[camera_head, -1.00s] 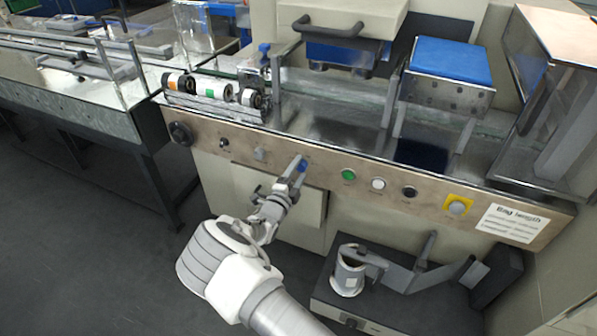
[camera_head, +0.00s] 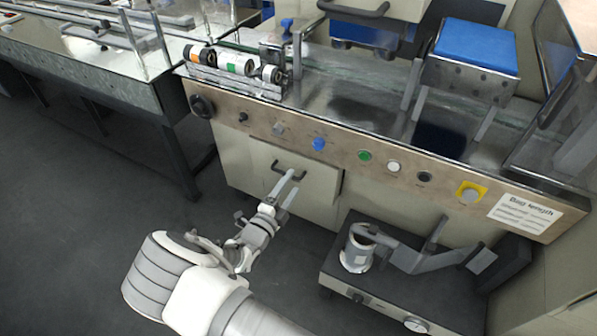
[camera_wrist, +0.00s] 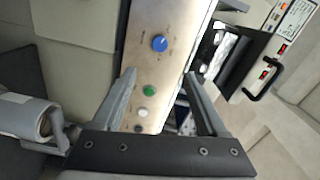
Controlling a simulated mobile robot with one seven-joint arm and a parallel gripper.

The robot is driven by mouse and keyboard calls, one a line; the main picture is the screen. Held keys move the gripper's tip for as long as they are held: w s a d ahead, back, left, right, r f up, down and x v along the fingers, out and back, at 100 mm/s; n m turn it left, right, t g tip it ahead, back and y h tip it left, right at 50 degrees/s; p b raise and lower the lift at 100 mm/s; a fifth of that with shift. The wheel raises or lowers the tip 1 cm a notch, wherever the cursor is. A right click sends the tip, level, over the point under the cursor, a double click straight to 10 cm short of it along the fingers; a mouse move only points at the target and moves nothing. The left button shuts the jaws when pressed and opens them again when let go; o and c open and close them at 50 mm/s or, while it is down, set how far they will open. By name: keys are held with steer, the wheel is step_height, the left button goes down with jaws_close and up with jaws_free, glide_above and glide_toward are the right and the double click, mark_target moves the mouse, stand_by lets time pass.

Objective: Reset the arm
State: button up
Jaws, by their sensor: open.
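My gripper (camera_head: 283,187) is open and empty in the head view. Its fingers point up toward the machine front, below the control panel (camera_head: 330,160) and in front of a drawer (camera_head: 318,185) with a dark handle. In the wrist view my gripper (camera_wrist: 160,95) shows two fingers spread wide with nothing between them that it touches. The panel's blue knob (camera_wrist: 159,43), green button (camera_wrist: 150,91) and white button (camera_wrist: 142,112) show beyond and between the fingers.
A grey bench unit (camera_head: 400,295) with a cylindrical cup (camera_head: 357,250) and a bracket arm stands to the right of my arm. Several rolls (camera_head: 236,62) lie on the machine's top at left. A metal-legged table (camera_head: 120,85) stands at far left. Dark floor (camera_head: 90,240) is open at left.

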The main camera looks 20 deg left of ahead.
steer(key=shift+s, duration=0.55)
